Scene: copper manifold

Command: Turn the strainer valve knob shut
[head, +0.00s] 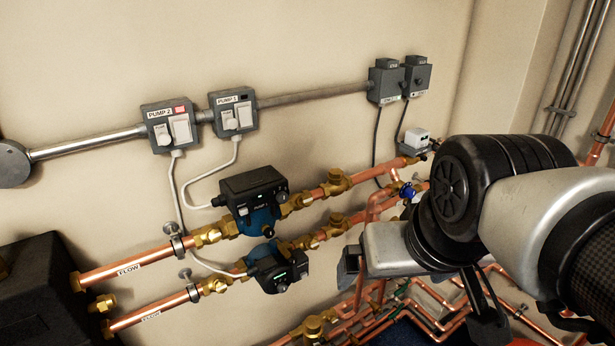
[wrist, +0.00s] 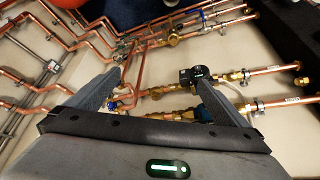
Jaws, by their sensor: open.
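A small blue knob (head: 406,190) sits on the copper pipework just left of my arm in the head view. A small blue part also shows beside the left finger in the wrist view (wrist: 112,105). I cannot tell for sure that either is the strainer valve knob, as no label for it is readable. My gripper (head: 418,290) is in front of the pipes, below and right of the pumps. Its fingers are spread wide in the wrist view (wrist: 158,77), with pipes seen beyond the gap and nothing held. My arm hides part of the pipework behind it.
Two pumps, the upper (head: 255,200) and the lower (head: 278,268), sit on the copper pipes. A black box (head: 40,290) stands at left. Switch boxes (head: 170,127) and a grey conduit (head: 310,92) are on the wall. More pipes (head: 375,315) crowd the area below my gripper.

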